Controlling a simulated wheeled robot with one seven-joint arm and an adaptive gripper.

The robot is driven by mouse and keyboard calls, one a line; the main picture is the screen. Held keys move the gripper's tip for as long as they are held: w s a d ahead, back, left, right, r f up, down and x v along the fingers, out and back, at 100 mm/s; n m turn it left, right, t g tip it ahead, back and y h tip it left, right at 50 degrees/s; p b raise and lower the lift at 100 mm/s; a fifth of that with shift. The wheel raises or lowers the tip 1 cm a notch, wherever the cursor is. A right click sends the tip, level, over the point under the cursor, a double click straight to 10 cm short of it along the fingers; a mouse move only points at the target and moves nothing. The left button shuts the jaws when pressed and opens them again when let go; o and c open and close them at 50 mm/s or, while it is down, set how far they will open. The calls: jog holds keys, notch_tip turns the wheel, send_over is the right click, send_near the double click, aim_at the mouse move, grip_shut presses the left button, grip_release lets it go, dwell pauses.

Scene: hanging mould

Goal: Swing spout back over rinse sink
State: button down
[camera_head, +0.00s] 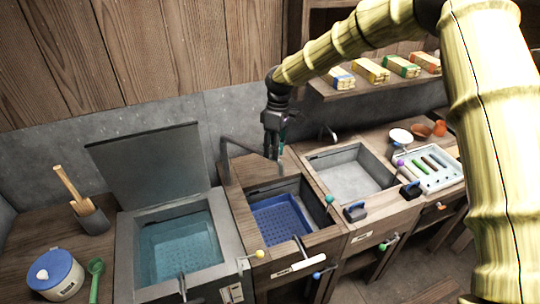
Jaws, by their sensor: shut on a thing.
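The dark spout (245,148) rises from a post behind the middle basin and reaches right, its tip hanging near that basin's back edge. My gripper (275,150) points down at the spout's outer end and is shut on it; the fingers partly hide the contact. A small teal-green part shows beside the fingers. The middle basin (250,203) holds a blue perforated tray. To its right is an empty grey basin (350,173). I cannot tell from labels which of these is the rinse sink.
A water-filled vat (125,245) with a raised lid (148,160) stands left. A shelf (345,91) with several bundles hangs at the back right. A white tray (455,180) and dark-handled tools (355,212) lie right. Levers with coloured knobs line the front.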

jog(key=shift+w+d+n, duration=0.45)
jog(key=shift+w+n, duration=0.05)
jog(key=shift+w, duration=0.35)
jog(key=c, duration=1.2)
grip_release()
jog(key=r, duration=0.4)
jog(key=w+r, duration=0.1)
jog(key=r, duration=0.3)
jog(key=w+r, duration=0.1)
jog(key=r, duration=0.2)
jog(key=shift+w+d+r, duration=0.1)
jog(key=shift+d+r, duration=0.3)
